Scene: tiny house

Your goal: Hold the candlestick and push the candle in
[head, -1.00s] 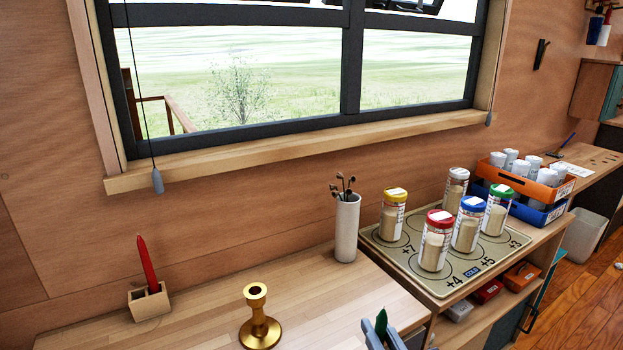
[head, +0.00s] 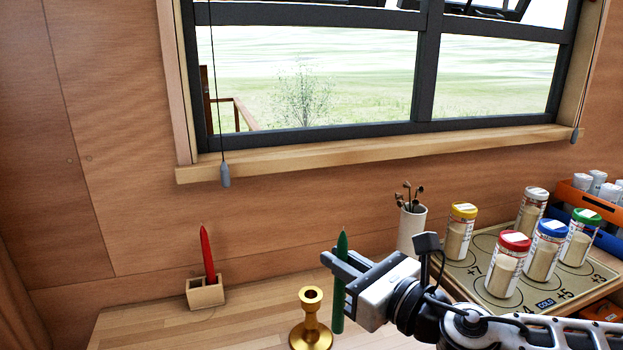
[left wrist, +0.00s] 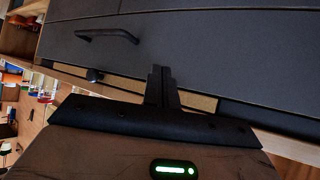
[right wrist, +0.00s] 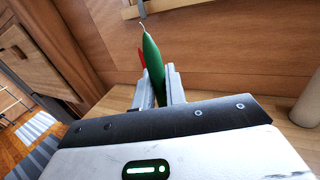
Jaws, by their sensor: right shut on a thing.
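My right gripper (head: 341,268) is shut on a green candle (head: 342,243) and holds it upright, tip up. In the right wrist view the green candle (right wrist: 152,62) stands between the two fingers. The brass candlestick (head: 310,330) stands upright on the wooden counter, its cup open and empty. The green candle appears just right of the candlestick, apart from its cup in the head view. My left gripper (left wrist: 161,85) shows only in the left wrist view, fingers together with nothing visible between them, in front of dark cabinet fronts.
A red candle (head: 207,252) stands in a small wooden block (head: 205,292) at the counter's back left. A white vase (head: 411,226) stands behind my right arm. Several lidded jars stand on a mat (head: 493,247) at right. The counter between block and candlestick is clear.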

